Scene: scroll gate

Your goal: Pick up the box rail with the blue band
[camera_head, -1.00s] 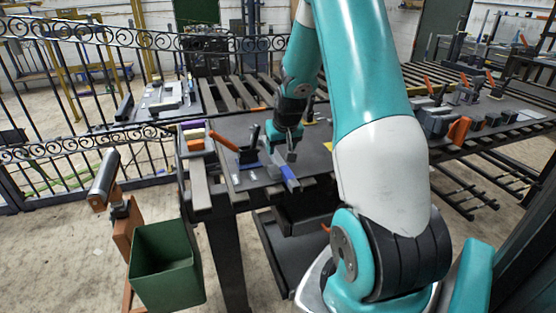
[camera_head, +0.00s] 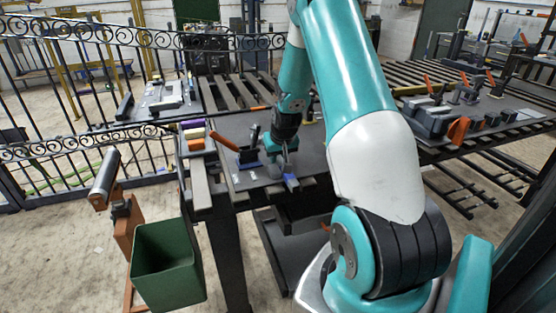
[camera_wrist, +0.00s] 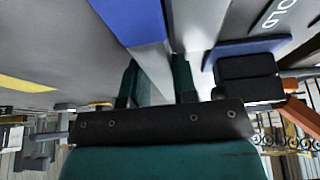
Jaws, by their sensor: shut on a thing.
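The box rail with the blue band (camera_wrist: 138,20) is a grey bar with a blue stretch, seen close up in the wrist view. In the head view its blue band (camera_head: 291,180) shows at the front edge of the dark worktable (camera_head: 315,160). My gripper (camera_wrist: 158,80) is shut on the grey part of the rail, with one green finger on each side. In the head view my gripper (camera_head: 282,160) points down at the table, and the arm hides part of the rail. I cannot tell whether the rail is clear of the tabletop.
A clamp with an orange handle (camera_head: 223,141) on a blue base stands left of my gripper. Coloured blocks (camera_head: 193,134) sit at the table's left end. A green bin (camera_head: 166,265) stands at the lower left. More fixtures (camera_head: 430,118) stand on the right.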

